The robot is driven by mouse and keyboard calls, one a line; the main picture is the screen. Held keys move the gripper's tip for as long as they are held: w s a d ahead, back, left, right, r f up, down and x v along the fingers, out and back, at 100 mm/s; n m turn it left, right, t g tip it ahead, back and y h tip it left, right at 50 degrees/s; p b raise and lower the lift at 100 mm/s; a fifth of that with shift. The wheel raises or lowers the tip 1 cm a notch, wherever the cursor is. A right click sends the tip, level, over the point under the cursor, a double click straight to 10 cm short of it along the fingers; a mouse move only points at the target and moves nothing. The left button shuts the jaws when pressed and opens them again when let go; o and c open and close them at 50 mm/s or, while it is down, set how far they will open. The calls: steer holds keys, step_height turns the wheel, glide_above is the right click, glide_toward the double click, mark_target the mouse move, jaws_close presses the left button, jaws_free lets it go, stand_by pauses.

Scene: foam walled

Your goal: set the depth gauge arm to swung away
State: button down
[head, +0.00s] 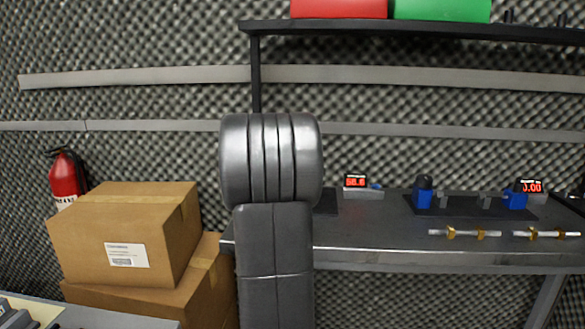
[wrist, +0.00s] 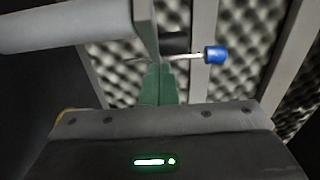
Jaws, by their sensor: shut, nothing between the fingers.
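In the wrist view my gripper (wrist: 158,70) shows as two green fingers pressed together, with nothing between them. Just beyond the fingertips a thin pale rod with a blue end (wrist: 215,55) sticks out to the right from a grey plate. It may be the depth gauge arm, but I cannot be sure. I cannot tell whether the fingertips touch it. A thick grey bar (wrist: 65,27) runs in from the upper left to the plate. In the head view my own arm blocks the middle, and my gripper is hidden there.
A workbench (head: 395,236) stands at the right, with blue-bodied devices (head: 423,195), a red-digit display (head: 355,182) and brass-fitted rods (head: 465,233). A shelf (head: 420,31) hangs above. Cardboard boxes (head: 75,250) and a fire extinguisher (head: 65,180) are at the left.

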steer(key=shift+w+a+p, duration=0.25)
steer(key=shift+w+p, duration=0.05)
steer(key=shift+w, duration=0.8)
steer(key=s+d+b, duration=0.2)
steer(key=s+d, duration=0.1)
steer(key=shift+s+d+f, duration=0.1)
steer(key=shift+s+d, duration=0.2)
steer(key=shift+d, duration=0.1)
steer(key=s+d+b, duration=0.1)
steer(key=s, duration=0.7)
steer(key=shift+s+d, duration=0.2)
steer(key=shift+w, duration=0.1)
